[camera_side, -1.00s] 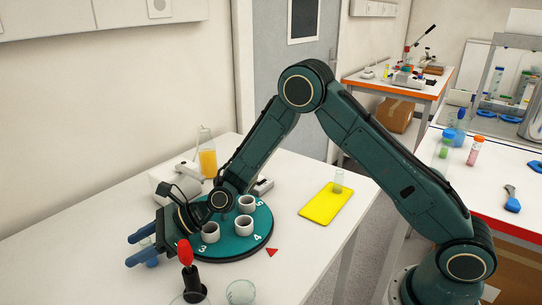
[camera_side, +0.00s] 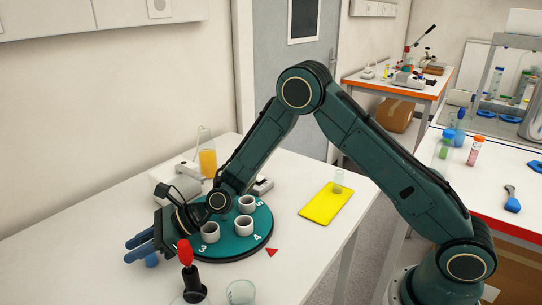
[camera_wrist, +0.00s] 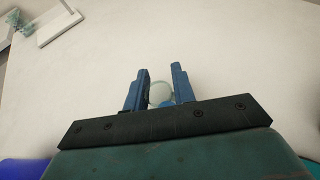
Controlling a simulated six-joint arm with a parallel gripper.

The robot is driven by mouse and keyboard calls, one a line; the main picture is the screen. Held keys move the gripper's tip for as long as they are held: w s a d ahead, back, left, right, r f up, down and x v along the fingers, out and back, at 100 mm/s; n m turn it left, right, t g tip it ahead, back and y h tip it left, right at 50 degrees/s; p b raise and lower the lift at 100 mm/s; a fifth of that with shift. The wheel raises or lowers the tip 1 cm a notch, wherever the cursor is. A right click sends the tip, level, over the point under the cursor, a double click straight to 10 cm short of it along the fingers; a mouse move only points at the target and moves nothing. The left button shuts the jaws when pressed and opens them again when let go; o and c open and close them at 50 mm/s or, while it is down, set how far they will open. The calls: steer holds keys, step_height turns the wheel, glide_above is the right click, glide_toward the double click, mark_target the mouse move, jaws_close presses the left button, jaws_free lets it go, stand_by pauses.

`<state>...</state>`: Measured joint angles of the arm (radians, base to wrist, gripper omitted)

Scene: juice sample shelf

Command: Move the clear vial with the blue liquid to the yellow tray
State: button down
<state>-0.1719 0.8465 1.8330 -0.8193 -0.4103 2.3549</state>
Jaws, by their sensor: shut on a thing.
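The clear vial with the blue liquid is between my gripper's blue fingers at the left of the table. In the wrist view its round rim (camera_wrist: 159,92) shows between the fingers, with some blue beside it. In the side view its blue liquid (camera_side: 152,261) shows just below the fingers; the rest is mostly hidden. My gripper (camera_side: 136,247) is shut on the vial, low over the table; it also shows in the wrist view (camera_wrist: 160,72). The yellow tray (camera_side: 324,207) lies flat to the right. Another clear vial (camera_side: 338,181) stands at its far end.
A teal turntable (camera_side: 240,245) with white cups and numbers sits between my gripper and the tray. A red-topped black holder (camera_side: 187,255) and a glass beaker (camera_side: 240,292) stand in front. A flask of orange liquid (camera_side: 207,160) stands behind. The table around the tray is clear.

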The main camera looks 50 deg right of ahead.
step_height(320, 180, up, 20)
stand_by(0.9)
stand_by(0.5)
steer(key=s+d+f+m+t+h, duration=0.1)
steer(key=d+f+m+t+h, duration=0.2)
steer(key=d, duration=0.9)
steer(key=s+d+f+m+t+h, duration=0.15)
steer(key=d+m+h, duration=0.25)
steer(key=d, duration=0.8)
steer(key=s+d+f, duration=0.3)
steer(key=s+f, duration=0.1)
steer(key=f, duration=0.3)
steer(key=shift+s+d+m+t, duration=0.25)
steer(key=shift+s+m+t, duration=0.1)
steer(key=shift+s+m, duration=0.05)
